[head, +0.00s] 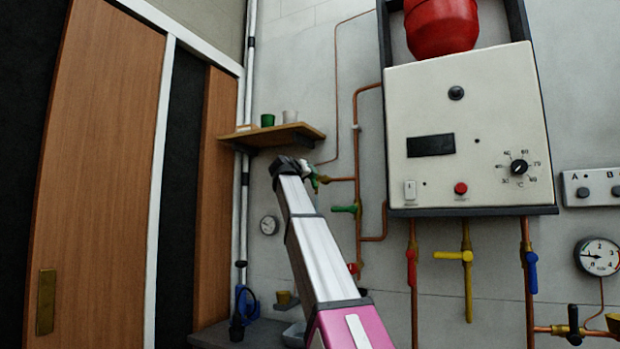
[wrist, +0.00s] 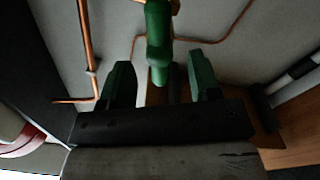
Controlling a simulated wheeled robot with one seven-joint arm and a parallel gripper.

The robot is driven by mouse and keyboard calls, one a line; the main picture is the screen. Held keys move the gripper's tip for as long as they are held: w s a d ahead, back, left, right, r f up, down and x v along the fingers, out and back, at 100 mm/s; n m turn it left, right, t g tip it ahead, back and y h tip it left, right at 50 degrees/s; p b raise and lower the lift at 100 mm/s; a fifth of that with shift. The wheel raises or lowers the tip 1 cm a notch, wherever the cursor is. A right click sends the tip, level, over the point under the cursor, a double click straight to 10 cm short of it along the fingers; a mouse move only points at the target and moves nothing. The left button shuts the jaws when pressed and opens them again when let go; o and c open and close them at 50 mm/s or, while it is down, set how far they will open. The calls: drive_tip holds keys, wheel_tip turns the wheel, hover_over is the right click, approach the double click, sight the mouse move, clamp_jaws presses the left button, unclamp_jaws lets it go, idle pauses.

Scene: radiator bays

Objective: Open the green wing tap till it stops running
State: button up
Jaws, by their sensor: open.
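The green wing tap (wrist: 158,45) shows in the wrist view, ahead of my gripper (wrist: 160,68) and between the lines of its two dark green fingers. The fingers are apart, with a gap on each side of the tap; I see no contact. In the head view my gripper (head: 306,171) is at the end of my raised arm, by a brass stub on the wall below the shelf. Green parts there overlap, so I cannot separate tap from fingers. The tap's outlet and any water are not visible.
A second green handle (head: 345,209) sits on the copper pipe just right of my arm. The wooden shelf (head: 282,136) with cups is above my gripper. The white boiler panel (head: 465,130) stands to the right, with red (head: 411,268), yellow (head: 453,256) and blue (head: 531,272) handles below.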

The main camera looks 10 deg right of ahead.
drive_tip(key=v, duration=0.8)
drive_tip(key=shift+f, duration=0.1)
